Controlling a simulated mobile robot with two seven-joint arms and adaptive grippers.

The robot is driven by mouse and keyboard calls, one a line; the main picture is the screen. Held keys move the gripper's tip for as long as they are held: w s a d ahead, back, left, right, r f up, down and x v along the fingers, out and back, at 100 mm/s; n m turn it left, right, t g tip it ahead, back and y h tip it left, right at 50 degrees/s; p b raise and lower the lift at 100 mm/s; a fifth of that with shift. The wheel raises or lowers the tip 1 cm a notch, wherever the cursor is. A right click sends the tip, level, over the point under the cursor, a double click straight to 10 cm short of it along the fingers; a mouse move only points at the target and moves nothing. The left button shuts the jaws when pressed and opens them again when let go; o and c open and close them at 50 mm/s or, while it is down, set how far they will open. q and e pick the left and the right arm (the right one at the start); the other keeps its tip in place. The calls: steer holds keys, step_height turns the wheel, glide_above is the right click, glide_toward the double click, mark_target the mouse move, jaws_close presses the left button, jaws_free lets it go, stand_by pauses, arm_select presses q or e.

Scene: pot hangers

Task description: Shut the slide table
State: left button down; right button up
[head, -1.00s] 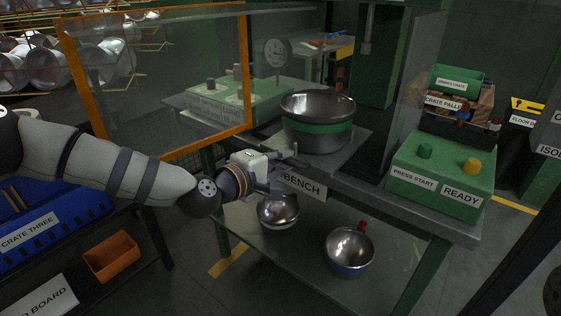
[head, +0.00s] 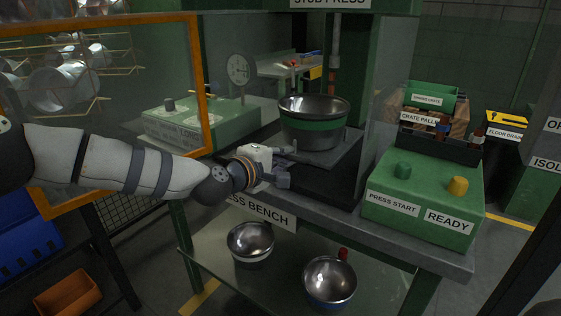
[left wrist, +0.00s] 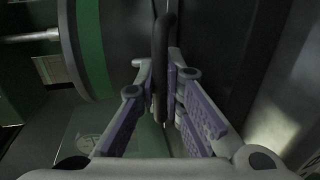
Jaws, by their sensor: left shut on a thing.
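The slide table (head: 345,153) is a grey plate on the press bench, with a large steel pot with a green band (head: 313,124) standing on it. The plate sits partly in under the press, and a dark bare strip of bed (head: 322,188) shows in front of it. My left gripper (head: 286,164) is at the plate's front left side. In the left wrist view its fingers (left wrist: 165,85) are shut on a dark upright bar, the slide table's handle (left wrist: 160,50). My right gripper is not in view.
An orange-framed clear guard (head: 201,85) stands left, above my arm. A green control box (head: 420,200) with green and yellow buttons is at the right of the bench. Two steel bowls (head: 250,241) (head: 329,282) lie on the lower shelf.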

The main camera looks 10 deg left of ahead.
arm_select(q)
steer(key=shift+w, duration=0.2)
steer(key=shift+r, duration=0.15)
steer(key=shift+w+r, duration=0.1)
steer(key=c, duration=1.9)
jaws_free()
steer(key=shift+d, duration=0.1)
steer(key=shift+o, duration=1)
steer(key=shift+w, duration=0.15)
steer(key=shift+f, duration=0.2)
steer(key=shift+s+f, duration=0.1)
steer(key=shift+s, duration=0.1)
steer(key=v, duration=0.7)
steer(key=shift+s+r, duration=0.25)
steer(key=shift+s, duration=0.1)
